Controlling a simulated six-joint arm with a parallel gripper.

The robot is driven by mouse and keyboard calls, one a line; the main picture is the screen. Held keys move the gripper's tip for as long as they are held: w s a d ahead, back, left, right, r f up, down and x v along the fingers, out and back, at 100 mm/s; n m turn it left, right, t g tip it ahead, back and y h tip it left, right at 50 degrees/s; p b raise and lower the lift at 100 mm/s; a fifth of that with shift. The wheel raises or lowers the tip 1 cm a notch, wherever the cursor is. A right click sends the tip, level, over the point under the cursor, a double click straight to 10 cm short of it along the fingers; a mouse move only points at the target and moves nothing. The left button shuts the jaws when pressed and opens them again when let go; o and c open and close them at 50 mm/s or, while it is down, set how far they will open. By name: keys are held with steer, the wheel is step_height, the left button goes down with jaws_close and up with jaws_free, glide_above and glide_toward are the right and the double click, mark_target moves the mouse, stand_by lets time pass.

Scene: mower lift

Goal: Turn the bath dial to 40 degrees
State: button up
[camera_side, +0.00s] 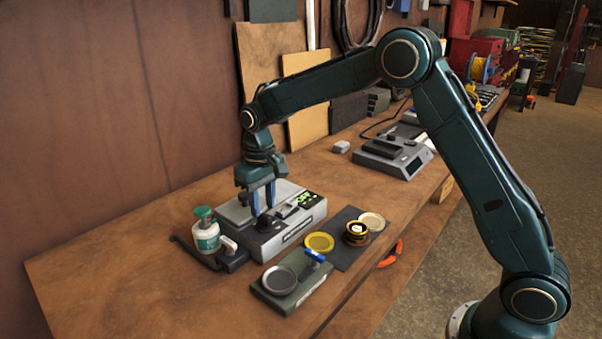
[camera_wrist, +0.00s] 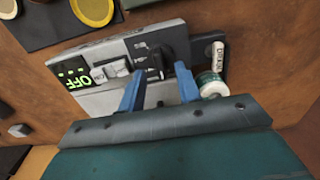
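The bath (camera_side: 291,228) is a grey box on the workbench with a green-lit display (camera_side: 308,198). In the wrist view the display (camera_wrist: 75,78) reads OFF, seen upside down. The dark bath dial (camera_side: 265,223) sits at the front left of its top; it also shows in the wrist view (camera_wrist: 158,60). My gripper (camera_side: 264,208) points down right above the dial. Its two blue fingers (camera_wrist: 159,70) are apart, one on each side of the dial in the wrist view. I cannot see contact with the dial. The dial's marks are too small to read.
A white-green bottle (camera_side: 206,231) and a black block (camera_side: 232,257) stand close to the bath's left end. A green device with a round pan (camera_side: 280,279) lies in front.

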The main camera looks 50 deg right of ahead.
mark_target(264, 220)
steer(key=shift+f, duration=1.4)
jaws_close()
steer(key=shift+m, duration=0.4)
steer(key=m, duration=0.3)
steer(key=shift+m, duration=2.5)
steer(key=shift+r, duration=0.1)
